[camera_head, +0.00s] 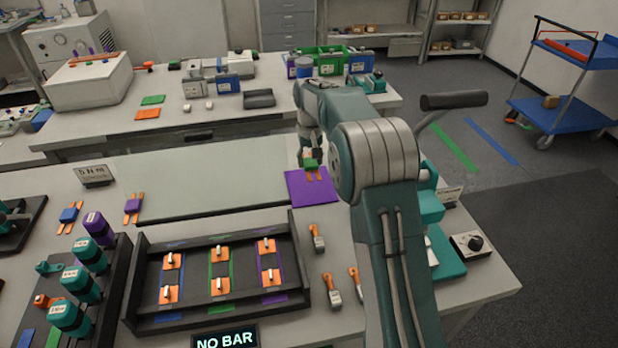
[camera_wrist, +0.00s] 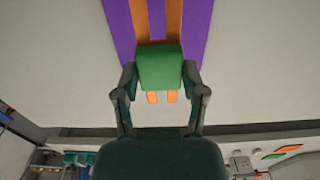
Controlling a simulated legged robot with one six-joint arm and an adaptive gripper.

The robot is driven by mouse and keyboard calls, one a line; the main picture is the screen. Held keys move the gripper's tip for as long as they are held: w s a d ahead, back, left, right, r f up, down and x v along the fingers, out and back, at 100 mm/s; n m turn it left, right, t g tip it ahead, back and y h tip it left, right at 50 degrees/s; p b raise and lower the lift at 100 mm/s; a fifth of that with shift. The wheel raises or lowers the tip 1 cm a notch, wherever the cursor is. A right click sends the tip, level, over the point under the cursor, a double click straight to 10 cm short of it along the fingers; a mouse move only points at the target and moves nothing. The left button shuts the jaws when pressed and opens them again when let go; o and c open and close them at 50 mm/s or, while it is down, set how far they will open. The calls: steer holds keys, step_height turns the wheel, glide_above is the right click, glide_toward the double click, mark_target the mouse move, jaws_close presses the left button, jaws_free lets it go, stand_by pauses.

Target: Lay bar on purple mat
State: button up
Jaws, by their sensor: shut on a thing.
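The bar (camera_wrist: 160,68) has a green block with orange strips on it. My gripper (camera_wrist: 160,76) is shut on the green block, one finger on each side. The purple mat (camera_head: 304,194) lies on the bench left of my arm. In the head view the green bar (camera_head: 311,162) is at the mat's far part, with its orange strips over the purple. The mat (camera_wrist: 200,30) also shows behind the strips in the wrist view. I cannot tell whether the bar touches the mat. My arm partly hides the mat's right side.
A blue bar (camera_head: 70,214) and a purple bar (camera_head: 133,206) lie at the left. A black tray (camera_head: 140,290) with orange clips stands in front of the mat. A display (camera_head: 225,340) reads "NO BAR". A pale panel (camera_head: 210,180) lies left of the mat.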

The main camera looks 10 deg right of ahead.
mark_target(310, 184)
step_height(310, 184, down, 7)
steer(key=shift+r, duration=0.2)
steer(key=shift+f, duration=0.15)
steer(key=o, duration=1.2)
